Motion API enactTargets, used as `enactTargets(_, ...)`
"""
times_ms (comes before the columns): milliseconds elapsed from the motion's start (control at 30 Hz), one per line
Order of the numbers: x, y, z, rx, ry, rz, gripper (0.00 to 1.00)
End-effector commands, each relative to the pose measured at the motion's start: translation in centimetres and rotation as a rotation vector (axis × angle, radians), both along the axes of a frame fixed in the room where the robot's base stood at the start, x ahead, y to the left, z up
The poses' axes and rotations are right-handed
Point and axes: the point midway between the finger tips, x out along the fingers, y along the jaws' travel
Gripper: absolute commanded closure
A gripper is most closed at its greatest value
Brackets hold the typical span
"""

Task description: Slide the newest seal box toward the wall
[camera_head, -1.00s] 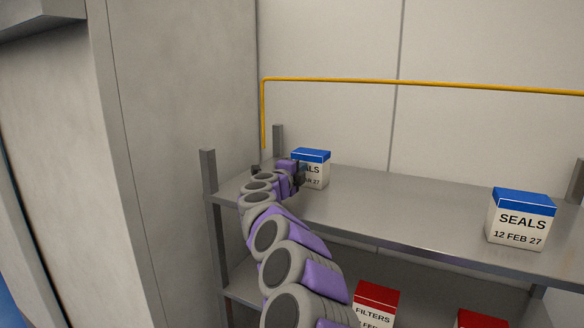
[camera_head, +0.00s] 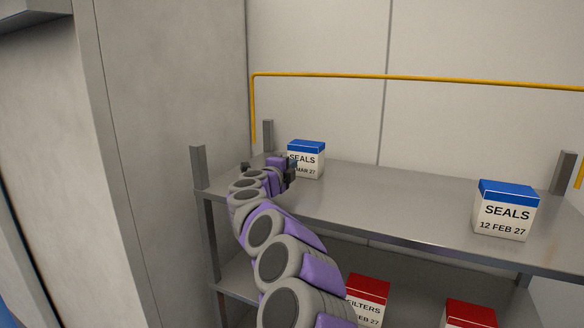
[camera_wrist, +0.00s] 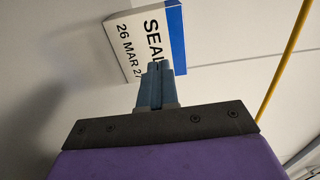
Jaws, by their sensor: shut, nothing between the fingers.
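The seal box marked 26 MAR 27 (camera_head: 306,158) has a blue lid and white sides. It stands upright at the back left of the upper shelf (camera_head: 390,200). My gripper (camera_head: 291,173) is shut and empty, low in front of the box's labelled face. In the wrist view, the closed fingertips (camera_wrist: 159,68) overlap the lower edge of the labelled face of this box (camera_wrist: 142,36). I cannot tell whether they touch it. Another seal box, marked 12 FEB 27 (camera_head: 505,212), stands upright on the right part of the same shelf, well apart from my gripper.
A pale wall (camera_head: 450,120) with a yellow rail (camera_head: 420,80) is behind the shelf. A shelf post (camera_head: 198,168) and a grey side wall (camera_head: 170,110) are to the left. Red-lidded boxes (camera_head: 368,290) stand on the lower shelf. The upper shelf is clear between the two seal boxes.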

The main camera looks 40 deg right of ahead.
Motion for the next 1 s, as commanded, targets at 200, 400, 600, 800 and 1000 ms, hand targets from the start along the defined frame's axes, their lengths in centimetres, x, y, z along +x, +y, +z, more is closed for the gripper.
enactTargets(200, -0.7, 2.1, -0.4, 0.005, 0.001, 0.004, 1.00)
enactTargets(400, -2.1, 4.6, -0.3, 0.005, 0.000, 0.005, 1.00)
enactTargets(600, -2.8, 7.5, -0.2, 0.000, 0.002, 0.005, 1.00)
enactTargets(800, -3.1, 8.8, 0.0, -0.003, 0.002, 0.004, 1.00)
enactTargets(1000, -3.2, 8.1, -0.1, 0.001, 0.003, 0.003, 1.00)
